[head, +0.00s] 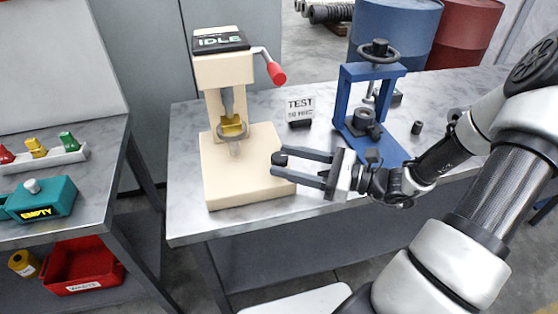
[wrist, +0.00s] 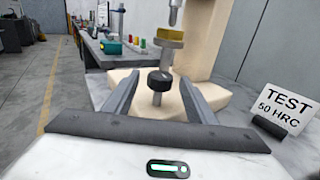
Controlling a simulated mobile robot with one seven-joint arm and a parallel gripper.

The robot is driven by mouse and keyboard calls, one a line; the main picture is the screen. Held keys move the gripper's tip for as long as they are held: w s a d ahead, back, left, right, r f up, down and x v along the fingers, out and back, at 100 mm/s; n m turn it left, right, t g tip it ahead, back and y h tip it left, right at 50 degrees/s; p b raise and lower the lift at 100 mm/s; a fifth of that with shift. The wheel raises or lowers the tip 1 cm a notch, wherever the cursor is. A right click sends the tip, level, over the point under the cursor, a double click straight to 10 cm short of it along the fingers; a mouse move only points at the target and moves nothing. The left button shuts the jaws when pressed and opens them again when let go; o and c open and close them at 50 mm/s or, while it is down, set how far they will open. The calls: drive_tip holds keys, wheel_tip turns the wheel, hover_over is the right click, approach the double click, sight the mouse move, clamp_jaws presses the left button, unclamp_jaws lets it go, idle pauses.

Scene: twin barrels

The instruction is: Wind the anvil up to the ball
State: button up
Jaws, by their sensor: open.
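The cream hardness tester (head: 225,75) stands on the grey bench, its display reading IDLE. A yellow block (head: 232,127) sits on its round anvil (head: 236,147). In the wrist view the anvil (wrist: 150,44) and block are below the indenter tip (wrist: 172,17), with a small gap above the block. A black knob (wrist: 160,77) on a grey stem stands low in front of the tester; it also shows in the head view (head: 280,158). My gripper (head: 283,166) is open, with the knob between its fingertips and apparent space at both sides. Contact is hard to tell.
A red-tipped lever (head: 276,73) sticks out from the tester's right side. A TEST 50 HRC sign (head: 300,110) and a blue press (head: 372,110) stand to the right. A teal box (head: 38,203) marked EMPTY and a red waste bin (head: 85,266) are at left.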

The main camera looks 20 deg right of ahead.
drive_tip(key=shift+x, duration=1.35)
drive_tip(key=c, duration=1)
drive_tip(key=shift+r+n+g+y+p, duration=0.3)
drive_tip(key=shift+r+n+g+p, duration=0.15)
drive_tip(key=shift+p, duration=0.3)
drive_tip(key=shift+c, duration=0.2)
drive_tip(key=n+g+p, duration=0.1)
drive_tip(key=n+g+y+p, duration=0.1)
drive_tip(key=g, duration=0.1)
drive_tip(key=shift+f+g+y, duration=0.25)
drive_tip(key=shift+f+y, duration=0.05)
drive_tip(key=shift+f, duration=0.05)
drive_tip(key=o, duration=1)
drive_tip(key=shift+o, duration=0.2)
